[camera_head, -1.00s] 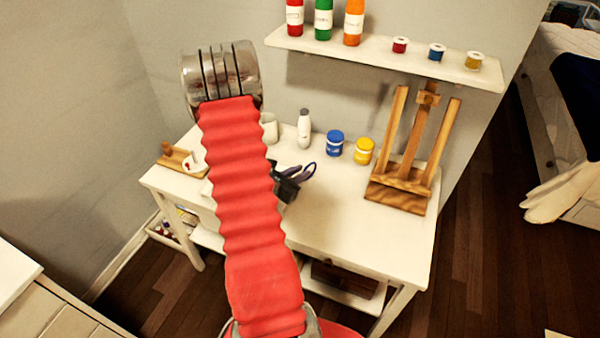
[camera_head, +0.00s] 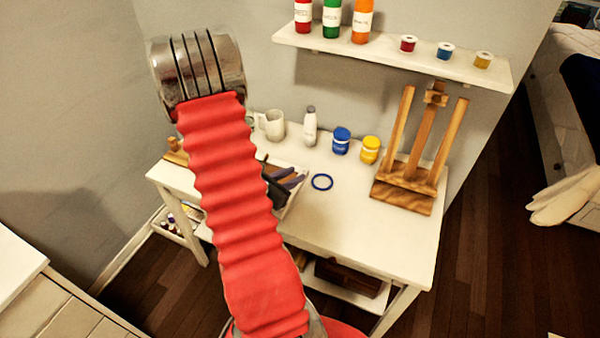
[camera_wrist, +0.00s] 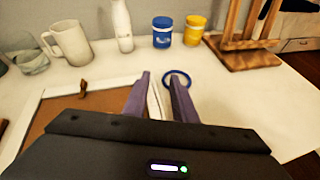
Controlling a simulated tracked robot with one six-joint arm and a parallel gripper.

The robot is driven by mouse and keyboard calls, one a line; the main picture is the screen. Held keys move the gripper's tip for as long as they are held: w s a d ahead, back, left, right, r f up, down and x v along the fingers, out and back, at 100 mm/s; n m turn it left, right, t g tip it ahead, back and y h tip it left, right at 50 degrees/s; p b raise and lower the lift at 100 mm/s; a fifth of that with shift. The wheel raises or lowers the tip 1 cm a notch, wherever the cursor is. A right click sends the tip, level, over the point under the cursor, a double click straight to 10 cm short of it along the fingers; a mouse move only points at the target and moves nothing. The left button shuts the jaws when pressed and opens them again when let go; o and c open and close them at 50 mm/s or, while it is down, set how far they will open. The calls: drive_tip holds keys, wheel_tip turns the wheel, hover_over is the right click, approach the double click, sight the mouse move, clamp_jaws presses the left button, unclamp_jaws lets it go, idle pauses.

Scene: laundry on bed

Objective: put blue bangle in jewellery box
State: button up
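The blue bangle (camera_head: 322,182) lies flat on the white table, right of my gripper (camera_head: 285,179). In the wrist view the bangle (camera_wrist: 187,75) shows just beyond the right fingertip, which hides part of it. My gripper (camera_wrist: 158,80) has two purple fingers, apart and with nothing held between them.
A mug (camera_head: 274,125), white bottle (camera_head: 310,127), blue jar (camera_head: 341,141) and yellow jar (camera_head: 370,150) stand along the back. A wooden easel (camera_head: 410,185) stands at the right. A shelf (camera_head: 400,62) hangs above. The table's front right is clear.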

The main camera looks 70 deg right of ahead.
drive_tip(key=shift+v, duration=2.4)
drive_tip(key=shift+r, duration=0.2)
drive_tip(key=w+a+r+m+y, duration=0.3)
drive_tip(key=w+a+r+m, duration=0.1)
drive_tip(key=a+r+m, duration=0.55)
drive_tip(key=w+a+r+m+t+y, duration=0.1)
drive_tip(key=w+a+r+t+y, duration=0.1)
drive_tip(key=a, duration=0.9)
drive_tip(key=w+a+r+m+t+y, duration=0.1)
drive_tip(key=a+r+t+y, duration=0.3)
drive_tip(key=a, duration=0.8)
drive_tip(key=w+a+r+m+t+y, duration=0.1)
drive_tip(key=w+a+r+t+y, duration=0.2)
drive_tip(key=a+r, duration=0.4)
drive_tip(key=a+t, duration=0.1)
drive_tip(key=a, duration=0.3)
drive_tip(key=shift+a+y, duration=0.3)
drive_tip(key=shift+a, duration=0.05)
drive_tip(key=shift+o, duration=0.4)
drive_tip(key=shift+w, duration=0.1)
